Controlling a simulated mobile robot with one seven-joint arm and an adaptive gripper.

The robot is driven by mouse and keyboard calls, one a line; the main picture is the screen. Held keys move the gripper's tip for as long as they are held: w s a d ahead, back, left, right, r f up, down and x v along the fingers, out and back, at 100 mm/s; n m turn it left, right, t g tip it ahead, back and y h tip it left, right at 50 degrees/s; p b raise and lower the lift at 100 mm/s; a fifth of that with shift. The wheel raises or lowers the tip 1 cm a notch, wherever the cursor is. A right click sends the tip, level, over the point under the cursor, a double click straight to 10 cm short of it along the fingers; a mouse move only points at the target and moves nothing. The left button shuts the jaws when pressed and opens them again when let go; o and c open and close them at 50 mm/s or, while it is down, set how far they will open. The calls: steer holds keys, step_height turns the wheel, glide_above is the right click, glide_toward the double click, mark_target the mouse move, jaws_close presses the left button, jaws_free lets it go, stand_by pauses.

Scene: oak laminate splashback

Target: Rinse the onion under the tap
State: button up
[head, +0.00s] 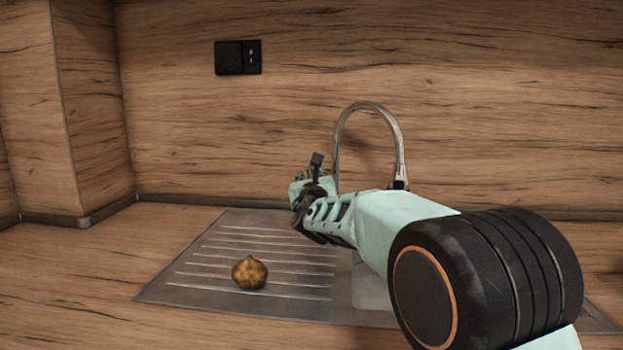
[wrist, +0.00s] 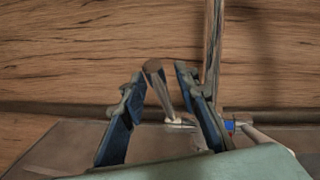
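The brown onion (head: 250,272) sits on the ribbed drainboard in the head view, left of and nearer than my gripper. The tap (head: 371,106) is a tall metal arch behind my arm, its base largely hidden. My gripper (head: 308,180) is over the sink area, left of the tap. In the wrist view my gripper (wrist: 160,75) is open, its two fingers apart. A short slanted rod (wrist: 160,88), apparently the tap's lever, shows between them, with no clear contact. The tap's upright pipe (wrist: 213,45) and a red and blue mark (wrist: 233,125) are to the right.
The metal drainboard (head: 215,285) lies in the wooden worktop (head: 75,280); my arm hides much of the sink's right part. A black wall socket (head: 238,57) is on the wooden splashback. The worktop at left is clear.

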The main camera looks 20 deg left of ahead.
steer(key=shift+c, duration=0.7)
jaws_close()
